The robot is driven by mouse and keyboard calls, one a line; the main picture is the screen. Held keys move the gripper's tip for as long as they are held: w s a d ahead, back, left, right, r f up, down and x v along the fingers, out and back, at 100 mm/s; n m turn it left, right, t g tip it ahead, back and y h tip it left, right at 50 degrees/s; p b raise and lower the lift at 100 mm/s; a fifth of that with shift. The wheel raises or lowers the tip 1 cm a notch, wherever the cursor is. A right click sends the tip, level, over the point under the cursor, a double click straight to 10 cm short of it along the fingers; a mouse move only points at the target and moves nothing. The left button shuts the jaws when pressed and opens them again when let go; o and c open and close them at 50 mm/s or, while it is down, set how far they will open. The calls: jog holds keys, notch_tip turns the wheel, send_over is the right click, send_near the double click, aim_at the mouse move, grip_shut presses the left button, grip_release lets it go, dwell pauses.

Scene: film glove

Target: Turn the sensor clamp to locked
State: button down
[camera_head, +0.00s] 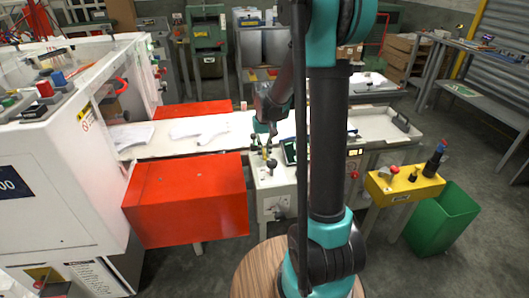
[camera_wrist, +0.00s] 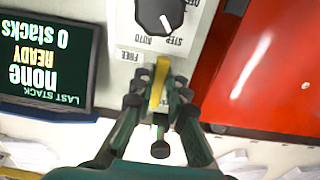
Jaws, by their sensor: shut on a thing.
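The sensor clamp shows in the wrist view as a yellow lever (camera_wrist: 161,76) at a white panel. A "FREE" label (camera_wrist: 130,56), upside down in the picture, is just left of its top end. My gripper (camera_wrist: 158,92) is shut on the yellow lever, with one dark finger on each side. No locked label can be read; the gripper hides the panel below. In the head view my gripper (camera_head: 267,152) is at the top of the white control box (camera_head: 273,198), small and partly merged with dark parts there.
A black selector knob (camera_wrist: 160,14) marked AUTO and STEP is close above the fingers. A display screen (camera_wrist: 45,62) reading READY is on the left. A red cover (camera_wrist: 262,75) is on the right; in the head view a red box (camera_head: 188,200) stands left of the control box.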

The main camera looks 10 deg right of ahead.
aim_at(253, 159)
jog(key=shift+a+m, duration=0.1)
jog(key=shift+m, duration=0.2)
jog(key=m, duration=0.1)
jog(key=a+m, duration=0.1)
jog(key=m, duration=0.2)
jog(key=shift+w+a+m, duration=0.2)
jog(key=shift+a+m, duration=0.1)
jog(key=m, duration=0.2)
jog(key=w+a+m, duration=0.1)
jog(key=m, duration=0.1)
jog(key=shift+a+m, duration=0.1)
jog(key=shift+m, duration=0.2)
jog(key=m, duration=0.2)
jog(key=w+m, duration=0.1)
jog(key=m, duration=0.1)
jog(key=shift+w+a, duration=0.15)
jog(key=shift+a, duration=0.25)
jog(key=shift+w+a+m, duration=0.1)
jog(key=shift+w+m, duration=0.25)
jog(key=shift+m, duration=0.65)
jog(key=shift+w+m, duration=0.3)
jog(key=shift+m, duration=0.7)
jog(key=c, duration=1.5)
grip_release()
jog(key=shift+c, duration=0.2)
jog(key=shift+r, duration=0.1)
